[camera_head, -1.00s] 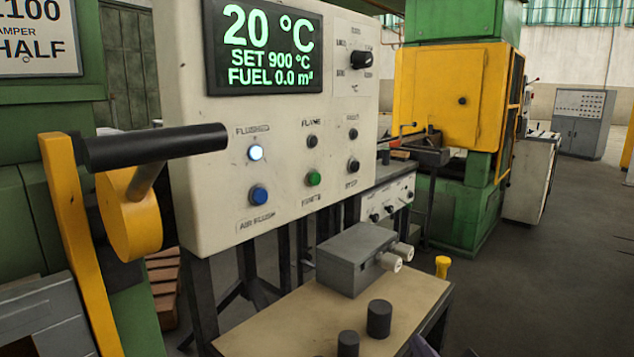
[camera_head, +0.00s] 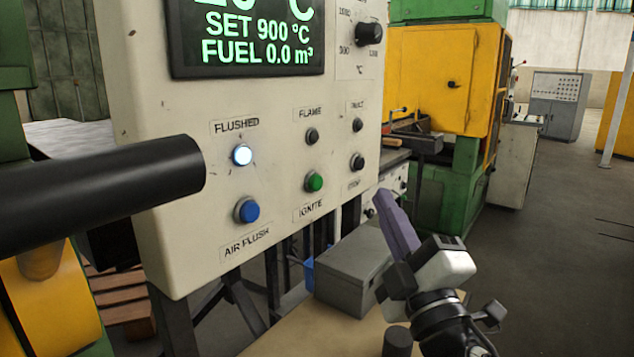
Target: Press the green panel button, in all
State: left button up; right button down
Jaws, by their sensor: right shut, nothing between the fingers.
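The green button (camera_head: 314,182), labelled IGNITE, sits on the front of the pale control panel (camera_head: 200,235), below the dark FLAME lamp (camera_head: 312,136). My right gripper (camera_head: 386,205) is in front of the panel's lower right, to the right of the green button and lower than it. Its purple fingers are shut, empty, and point up and to the left. A visible gap separates them from the green button in the picture. My left gripper is not in view.
A blue AIR FLUSH button (camera_head: 246,210) is left of the green one, under a lit white FLUSHED lamp (camera_head: 242,155). A dark STOP button (camera_head: 357,162) is to the right. A black handle (camera_head: 110,185) juts in at left. A grey box (camera_head: 345,270) stands below.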

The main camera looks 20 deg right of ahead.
jog(key=w+a, duration=0.4)
jog(key=w, duration=0.3)
jog(key=shift+w+a, duration=0.25)
jog(key=shift+w, duration=0.1)
dwell(1.9)
jog(key=shift+w+a, duration=0.2)
jog(key=shift+w, duration=0.15)
jog(key=shift+w+a, duration=0.2)
jog(key=shift+w, duration=0.1)
dwell(0.6)
dwell(0.4)
jog(key=shift+s+d, duration=0.4)
jog(key=shift+s, duration=0.3)
jog(key=shift+s+d, duration=0.45)
jog(key=shift+s, duration=0.25)
jog(key=shift+s+d, duration=0.4)
jog(key=shift+s, duration=0.35)
jog(key=shift+s+d, duration=0.45)
jog(key=shift+s, duration=0.25)
